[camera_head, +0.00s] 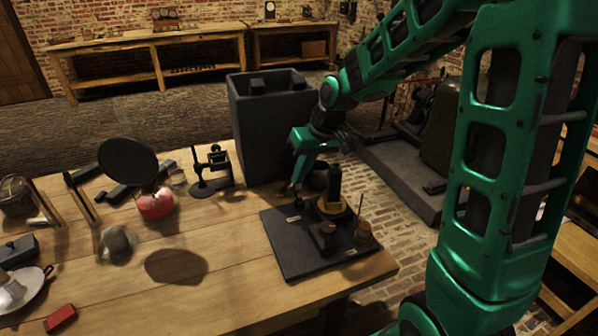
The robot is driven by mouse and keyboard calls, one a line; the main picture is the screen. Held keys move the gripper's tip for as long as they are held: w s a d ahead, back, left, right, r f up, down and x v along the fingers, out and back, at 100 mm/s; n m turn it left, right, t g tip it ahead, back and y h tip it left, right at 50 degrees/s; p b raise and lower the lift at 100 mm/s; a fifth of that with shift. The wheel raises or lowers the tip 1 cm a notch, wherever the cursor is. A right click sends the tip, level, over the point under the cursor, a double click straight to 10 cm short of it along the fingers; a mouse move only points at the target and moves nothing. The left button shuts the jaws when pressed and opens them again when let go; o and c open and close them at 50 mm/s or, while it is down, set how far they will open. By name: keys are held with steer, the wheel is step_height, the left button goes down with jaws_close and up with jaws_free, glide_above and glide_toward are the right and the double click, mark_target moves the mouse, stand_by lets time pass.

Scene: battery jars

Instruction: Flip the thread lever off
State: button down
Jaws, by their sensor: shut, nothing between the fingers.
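A dark square baseboard (290,262) lies at the right end of the wooden table. On it stand a black upright block (334,184), a yellow ring-like part (331,206), a small brown pot-like piece (326,236) and a brownish round base (363,232) with a thin upright rod (359,205). I cannot tell for sure which part is the thread lever. My green gripper (296,187) points down over the far left side of the board, left of the black block. It is shut and empty. Whether its tips touch anything is unclear.
A tall dark box (272,125) stands right behind the gripper. A black clamp-like stand (212,170), a red round object (156,204) and a black disc (127,161) are to the left. The table's front middle is mostly clear. My arm covers the right side.

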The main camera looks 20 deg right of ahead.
steer(key=shift+s+a+f, duration=0.15)
steer(key=shift+a+f, duration=0.1)
steer(key=shift+a, duration=0.4)
steer(key=shift+s+a+f, duration=0.1)
steer(key=shift+a+f, duration=0.1)
steer(key=shift+a, duration=0.4)
steer(key=shift+s+d+f, duration=0.1)
steer(key=w+d+v, duration=0.1)
steer(key=w+v, duration=0.1)
steer(key=v, duration=1.2)
steer(key=s+d+f+m+g+h, duration=0.1)
steer(key=s+d, duration=0.3)
steer(key=s, duration=0.5)
steer(key=s+d+f+m+g+h, duration=0.1)
steer(key=s+d+f+m, duration=0.3)
steer(key=s, duration=0.6)
steer(key=s+d+f+m+g, duration=0.1)
steer(key=s+d+f+m, duration=0.1)
steer(key=s+d, duration=0.4)
steer(key=s, duration=0.4)
steer(key=shift+d+f+m+h, duration=0.15)
steer(key=shift+f+m+h, duration=0.05)
steer(key=shift+m+h, duration=0.2)
